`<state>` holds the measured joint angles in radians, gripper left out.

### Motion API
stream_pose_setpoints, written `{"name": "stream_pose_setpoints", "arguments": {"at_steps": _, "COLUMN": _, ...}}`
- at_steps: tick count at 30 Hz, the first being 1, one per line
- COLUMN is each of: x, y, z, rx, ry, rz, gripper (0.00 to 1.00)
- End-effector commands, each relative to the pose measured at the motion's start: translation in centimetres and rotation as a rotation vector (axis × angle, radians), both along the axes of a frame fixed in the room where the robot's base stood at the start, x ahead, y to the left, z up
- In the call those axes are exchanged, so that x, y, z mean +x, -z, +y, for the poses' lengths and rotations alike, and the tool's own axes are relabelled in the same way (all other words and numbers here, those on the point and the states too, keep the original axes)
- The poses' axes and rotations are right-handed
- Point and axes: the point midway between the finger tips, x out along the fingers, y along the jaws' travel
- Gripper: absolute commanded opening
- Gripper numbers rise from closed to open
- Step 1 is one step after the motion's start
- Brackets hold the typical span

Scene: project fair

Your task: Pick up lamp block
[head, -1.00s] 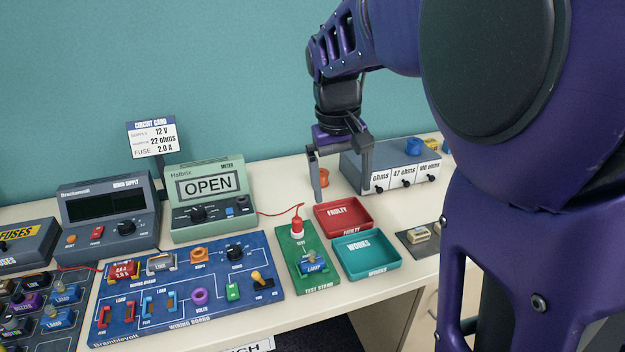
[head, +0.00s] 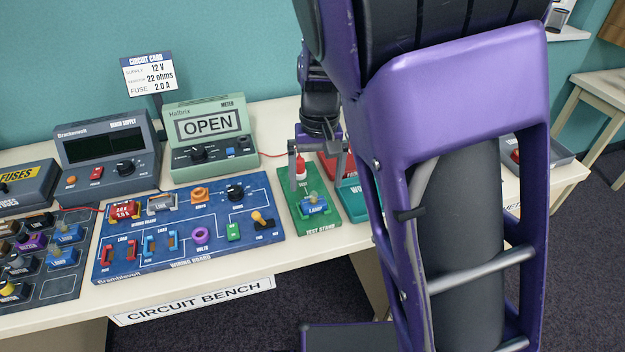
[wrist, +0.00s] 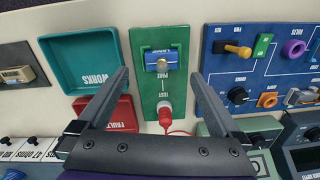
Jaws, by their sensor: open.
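A blue lamp block (head: 314,205) with a pale bulb on top sits on the green test stand (head: 296,222). In the wrist view the lamp block (wrist: 161,60) lies on the far half of the test stand (wrist: 147,98), ahead of my fingertips. A red test probe (wrist: 165,112) stands on the same stand, between my fingers in the picture. My gripper (head: 318,172) is open and empty above the stand; it also shows in the wrist view (wrist: 160,85).
A teal WORKS tray (wrist: 121,78) and a red FAULTY tray (wrist: 128,113) lie beside the stand. The blue wiring board (head: 180,262) is on its other side. The green meter (head: 208,152) reads OPEN. My arm hides the bench's right part.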

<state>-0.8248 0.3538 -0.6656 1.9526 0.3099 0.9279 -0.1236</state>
Motion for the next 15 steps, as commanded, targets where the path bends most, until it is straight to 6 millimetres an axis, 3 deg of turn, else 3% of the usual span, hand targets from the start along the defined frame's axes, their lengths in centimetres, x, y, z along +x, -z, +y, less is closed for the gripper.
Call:
{"name": "stream_pose_setpoints", "arguments": {"at_steps": 10, "x": -0.1, "y": 4.3, "z": 0.4, "rx": -0.002, "ry": 0.000, "rz": 0.002, "gripper": 1.00}}
{"name": "stream_pose_setpoints", "arguments": {"at_steps": 15, "x": -0.1, "y": 5.4, "z": 0.4, "rx": 0.000, "ry": 0.000, "rz": 0.000, "gripper": 1.00}}
